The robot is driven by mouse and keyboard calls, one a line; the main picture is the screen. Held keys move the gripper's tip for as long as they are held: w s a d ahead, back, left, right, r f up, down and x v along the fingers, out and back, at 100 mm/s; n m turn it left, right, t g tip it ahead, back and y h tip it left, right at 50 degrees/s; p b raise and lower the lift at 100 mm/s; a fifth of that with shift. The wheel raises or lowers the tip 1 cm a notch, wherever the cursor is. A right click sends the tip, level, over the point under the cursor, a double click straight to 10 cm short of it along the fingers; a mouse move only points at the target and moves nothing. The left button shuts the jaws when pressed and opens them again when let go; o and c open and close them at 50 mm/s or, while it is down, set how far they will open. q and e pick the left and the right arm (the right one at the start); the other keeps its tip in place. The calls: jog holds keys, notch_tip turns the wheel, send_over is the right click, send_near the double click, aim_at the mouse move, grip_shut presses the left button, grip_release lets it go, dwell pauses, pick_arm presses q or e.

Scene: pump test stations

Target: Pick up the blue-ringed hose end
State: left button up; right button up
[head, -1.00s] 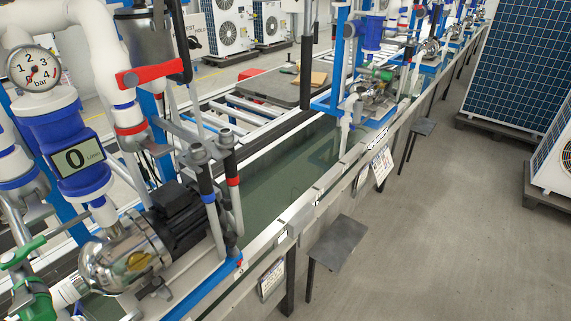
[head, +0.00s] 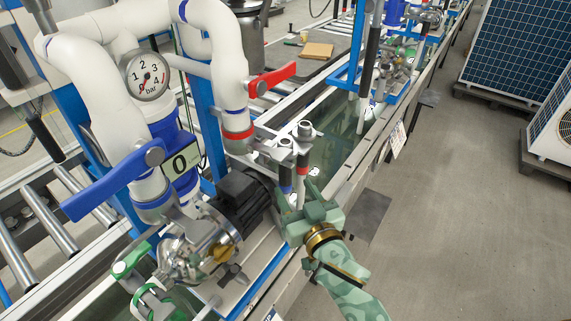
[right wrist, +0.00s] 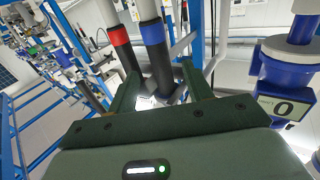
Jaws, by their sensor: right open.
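The blue-ringed hose end (head: 285,188) hangs beside the pump in the head view, its blue ring just left of my right gripper's fingers. In the right wrist view its blue ring (right wrist: 152,32) sits on a dark hose that runs down between the two fingers in the picture. My right gripper (head: 298,194) is open, with green fingers pointing toward the hoses; its fingers also show in the right wrist view (right wrist: 160,72). I cannot tell whether they touch the hose. A red-ringed hose end (head: 303,160) hangs close by, left of the blue one in the wrist view (right wrist: 119,37). My left gripper is not visible.
The pump (head: 205,240) with its black motor stands left of the gripper. A red lever (head: 272,78) and a blue lever (head: 110,187) stick out from the white pipes. A water tank (head: 335,125) lies behind the hoses.

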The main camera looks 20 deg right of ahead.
aim_at(288, 180)
jog(key=w, duration=0.6)
jog(key=shift+w+a+f+b, duration=0.2)
jog(key=shift+w+f+b, duration=0.15)
jog(key=shift+f+b, duration=0.05)
jog(key=shift+s, duration=0.1)
jog(key=shift+r, duration=0.1)
grip_shut()
